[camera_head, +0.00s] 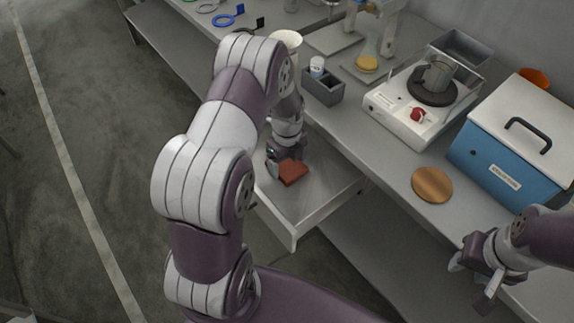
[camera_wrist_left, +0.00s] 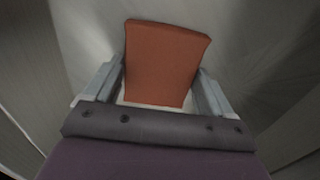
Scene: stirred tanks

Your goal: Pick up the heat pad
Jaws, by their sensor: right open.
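The heat pad, a reddish-brown slab (camera_head: 293,173), is at the open drawer (camera_head: 325,205) below the bench. It fills the space between the fingers in the left wrist view (camera_wrist_left: 165,62). My left gripper (camera_head: 284,162) reaches down over the drawer. Its fingers (camera_wrist_left: 162,88) lie flush against both side edges of the pad, so it looks shut on it. Whether the pad touches the drawer floor is hard to tell. My right gripper (camera_head: 472,282) is open and empty by the bench's front edge at the lower right.
On the bench stand a grey box with a white-capped vial (camera_head: 317,68), a white hotplate device (camera_head: 415,108), a blue box with a white lid (camera_head: 510,150) and a round copper-brown disc (camera_head: 432,184). A flask with yellow contents (camera_head: 367,62) is behind. Open floor lies left.

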